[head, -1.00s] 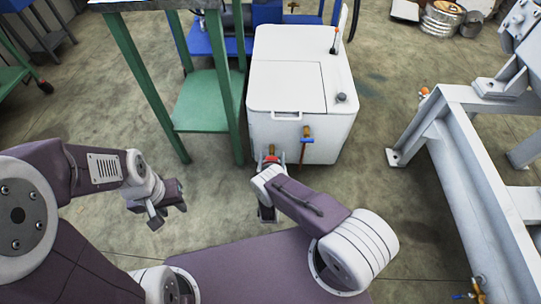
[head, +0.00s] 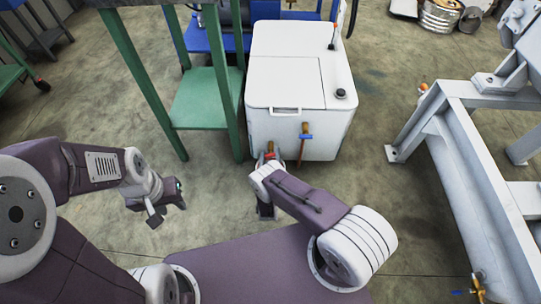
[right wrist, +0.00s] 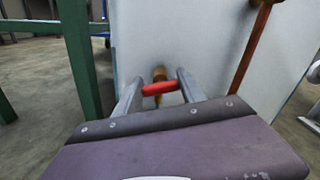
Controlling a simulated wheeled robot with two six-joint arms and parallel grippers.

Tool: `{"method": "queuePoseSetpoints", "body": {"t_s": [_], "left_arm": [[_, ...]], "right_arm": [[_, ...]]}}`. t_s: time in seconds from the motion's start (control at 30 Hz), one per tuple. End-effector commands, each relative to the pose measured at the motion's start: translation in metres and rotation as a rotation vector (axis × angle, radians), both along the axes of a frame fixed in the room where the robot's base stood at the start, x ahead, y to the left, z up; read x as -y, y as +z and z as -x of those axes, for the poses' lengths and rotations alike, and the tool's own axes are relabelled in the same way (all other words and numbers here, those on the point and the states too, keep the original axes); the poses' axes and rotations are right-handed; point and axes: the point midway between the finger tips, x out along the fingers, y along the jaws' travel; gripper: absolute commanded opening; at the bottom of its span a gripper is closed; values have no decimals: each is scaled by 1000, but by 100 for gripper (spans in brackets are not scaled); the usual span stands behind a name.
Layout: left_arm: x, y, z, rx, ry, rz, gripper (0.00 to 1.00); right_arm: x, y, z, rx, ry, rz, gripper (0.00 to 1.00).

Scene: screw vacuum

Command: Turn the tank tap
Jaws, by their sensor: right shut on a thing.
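The white tank (head: 290,122) stands on the floor ahead in the head view. A tap with a red handle (right wrist: 160,88) sits low on its front face in the right wrist view. My right gripper (right wrist: 158,90) is shut on this red handle, one finger at each end. In the head view the red handle (head: 269,156) shows just beyond my right wrist, and the right fingers are mostly hidden. A second tap with a blue handle (head: 306,137) is to its right, with a copper-coloured pipe (head: 301,153) below. My left gripper (head: 168,206) is open and empty, away from the tank.
A green table (head: 205,98) stands close to the tank's left side. A grey steel frame (head: 455,160) stands at the right. A blue stand (head: 222,43) is behind the tank. The floor between the tank and the steel frame is clear.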

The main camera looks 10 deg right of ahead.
Motion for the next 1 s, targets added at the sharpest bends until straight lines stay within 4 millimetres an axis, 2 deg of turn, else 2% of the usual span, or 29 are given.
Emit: {"method": "queuePoseSetpoints", "body": {"t_s": [0.4, 0.9, 0.93, 1.0], "left_arm": [[0, -4, 0, 0, 0, 0, 36], [0, -4, 0, 0, 0, 0, 36], [0, -4, 0, 0, 0, 0, 36], [0, -4, 0, 0, 0, 0, 36]], "right_arm": [[-1, -1, 0, -50, 1, 172, 7], [-1, -1, 0, -57, 2, 194, 7], [-1, -1, 0, -57, 2, 194, 50], [-1, -1, 0, -57, 2, 194, 69]]}}
